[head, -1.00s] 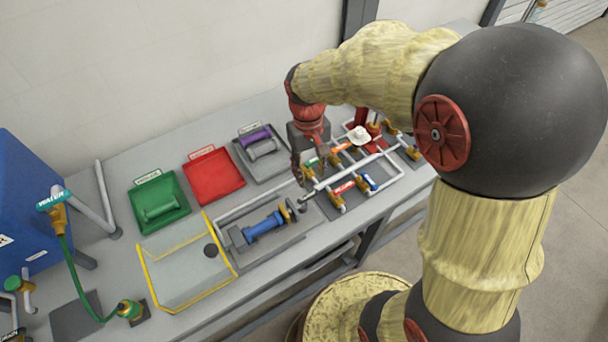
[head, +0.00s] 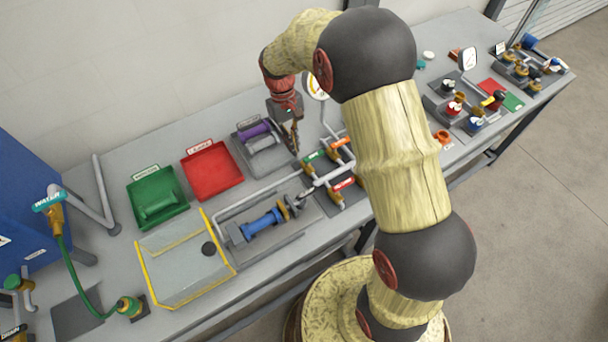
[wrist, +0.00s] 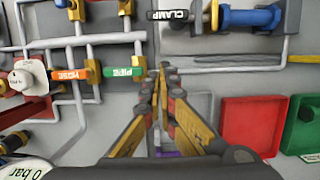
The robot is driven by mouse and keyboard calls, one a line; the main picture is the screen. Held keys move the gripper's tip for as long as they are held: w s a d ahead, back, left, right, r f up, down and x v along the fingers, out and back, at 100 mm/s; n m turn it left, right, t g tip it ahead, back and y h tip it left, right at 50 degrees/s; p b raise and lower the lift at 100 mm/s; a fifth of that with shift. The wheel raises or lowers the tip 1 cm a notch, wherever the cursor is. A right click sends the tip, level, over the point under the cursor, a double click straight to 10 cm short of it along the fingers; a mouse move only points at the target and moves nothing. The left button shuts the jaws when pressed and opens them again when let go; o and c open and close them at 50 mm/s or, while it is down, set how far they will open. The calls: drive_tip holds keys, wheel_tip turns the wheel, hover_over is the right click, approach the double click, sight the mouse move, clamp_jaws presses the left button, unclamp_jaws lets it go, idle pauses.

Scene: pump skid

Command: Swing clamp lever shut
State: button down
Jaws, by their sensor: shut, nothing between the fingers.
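The clamp lever (wrist: 167,15) is a short black handle marked CLAMP at the top of the wrist view, beside brass-coloured flange parts and the blue cylindrical body (wrist: 250,17). In the head view the blue body (head: 263,223) lies on a grey plate, with the lever (head: 305,194) small and dark at its right end. I cannot tell the lever's exact angle. My gripper (head: 295,150) points down behind the lever, apart from it. In the wrist view the fingers of my gripper (wrist: 165,75) are shut and empty, below the lever in the picture.
Green PIPE (wrist: 122,72) and orange HOSE (wrist: 69,73) valve handles sit left in the wrist view, among white pipes. A red tray (head: 212,172) and a green tray (head: 136,196) stand left of my gripper.

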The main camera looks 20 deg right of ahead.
sight(316, 187)
drive_tip(key=b+x, duration=0.1)
drive_tip(key=x, duration=0.9)
drive_tip(key=shift+s+f, duration=0.1)
drive_tip(key=shift+f, duration=0.1)
drive_tip(key=shift+s+d+r+b, duration=0.1)
drive_tip(key=shift+s+d+b, duration=0.05)
drive_tip(key=shift+s, duration=0.75)
drive_tip(key=shift+s+d+r+b, duration=0.1)
drive_tip(key=shift+s+d+b, duration=0.1)
drive_tip(key=shift+s, duration=0.8)
